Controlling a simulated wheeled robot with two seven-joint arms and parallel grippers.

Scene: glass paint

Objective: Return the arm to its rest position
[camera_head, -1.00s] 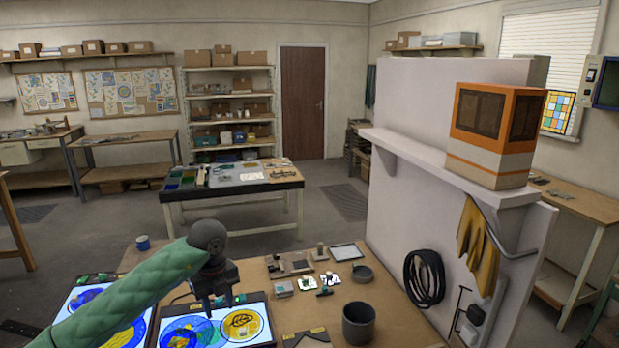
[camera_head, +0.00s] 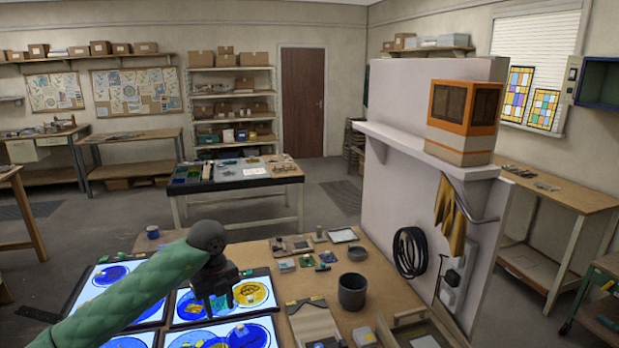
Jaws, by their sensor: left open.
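My left arm comes in from the lower left in a green quilted sleeve with a dark wrist joint. My left gripper (camera_head: 219,303) is dark, open and empty, and points down over the lit panels at the left of the workbench. The lit panels (camera_head: 176,310) carry blue and yellow round glass pieces. Part of the panels is hidden behind my arm. My right gripper is not in view.
The wooden workbench (camera_head: 385,290) holds a dark grey cup (camera_head: 352,292), a small dark dish (camera_head: 357,253), a blue cup (camera_head: 153,232) and several small items. A white partition (camera_head: 400,185) with an orange box (camera_head: 462,122) on its ledge stands at the right.

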